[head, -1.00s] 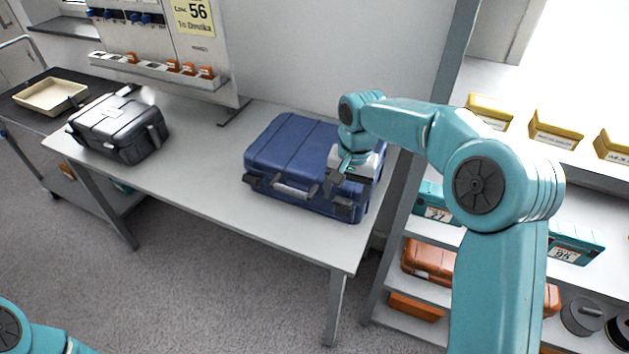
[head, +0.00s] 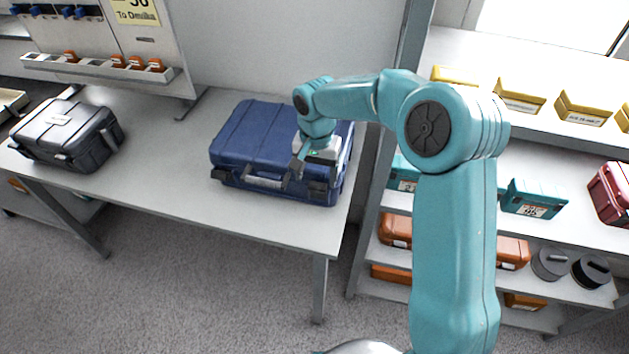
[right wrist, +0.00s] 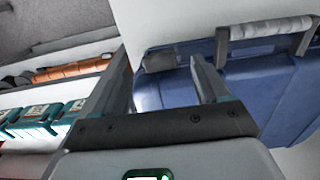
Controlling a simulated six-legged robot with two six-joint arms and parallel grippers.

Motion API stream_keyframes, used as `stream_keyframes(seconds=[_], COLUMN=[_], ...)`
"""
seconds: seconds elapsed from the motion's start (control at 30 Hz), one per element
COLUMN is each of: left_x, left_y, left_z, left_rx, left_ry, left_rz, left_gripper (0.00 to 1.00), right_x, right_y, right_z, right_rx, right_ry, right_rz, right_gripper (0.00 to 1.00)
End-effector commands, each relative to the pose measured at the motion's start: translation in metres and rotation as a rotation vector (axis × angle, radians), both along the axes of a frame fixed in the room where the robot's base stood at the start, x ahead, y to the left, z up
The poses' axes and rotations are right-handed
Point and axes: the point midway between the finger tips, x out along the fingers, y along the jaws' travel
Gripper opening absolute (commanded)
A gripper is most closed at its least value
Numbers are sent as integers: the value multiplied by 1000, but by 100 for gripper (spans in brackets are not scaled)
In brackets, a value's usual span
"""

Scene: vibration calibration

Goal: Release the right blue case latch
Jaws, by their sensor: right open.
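The blue case (head: 252,133) lies closed on the grey table, its front towards me, with a grey handle (head: 265,182) in the middle. Its left latch (head: 221,175) is dark. The right latch (head: 319,195) is at the right front, partly hidden by my right gripper (head: 311,174). That gripper is open and points down at the case's right front. My left gripper is out of view.
A black case (head: 65,135) stands on the table's left part. Bare table (head: 165,130) lies between the two cases. A shelf rack on the right holds yellow bins (head: 520,101), teal cases (head: 535,198) and orange cases (head: 395,230). A pegboard stand is behind on the left.

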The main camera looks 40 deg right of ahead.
Motion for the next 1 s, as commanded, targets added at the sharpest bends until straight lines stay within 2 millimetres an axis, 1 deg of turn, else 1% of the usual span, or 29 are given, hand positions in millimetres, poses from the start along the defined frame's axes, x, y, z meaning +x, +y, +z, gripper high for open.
stream_keyframes(seconds=[0.03, 0.1, 0.2, 0.33, 0.57, 0.6, 0.67, 0.7, 0.77, 0.9, 1.0], left_x=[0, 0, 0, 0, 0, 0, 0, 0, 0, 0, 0], left_y=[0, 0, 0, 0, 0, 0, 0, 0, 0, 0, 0], left_z=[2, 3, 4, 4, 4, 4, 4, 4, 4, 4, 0], left_rx=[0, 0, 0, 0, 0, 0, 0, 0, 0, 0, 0], left_ry=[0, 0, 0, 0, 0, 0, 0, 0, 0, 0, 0], left_rz=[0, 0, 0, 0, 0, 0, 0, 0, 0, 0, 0], left_gripper=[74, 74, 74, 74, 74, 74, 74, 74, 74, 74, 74], right_x=[0, 1, 2, 4, 5, 5, 5, 5, 5, 5, 5], right_y=[0, 0, 1, 1, 1, 1, 1, 1, 1, 1, 1], right_z=[-9, -20, -32, -39, -40, -40, -40, -40, -40, -40, -41], right_rx=[0, 0, 1, 0, 0, 0, 0, 0, 0, -1, -6], right_ry=[3, 3, 2, -1, -1, -1, -1, -1, -1, -2, -7], right_rz=[0, 0, 0, 2, 2, 2, 2, 2, 2, 2, 3], right_gripper=[74, 74, 74, 74, 74, 71, 52, 39, 19, 18, 18])
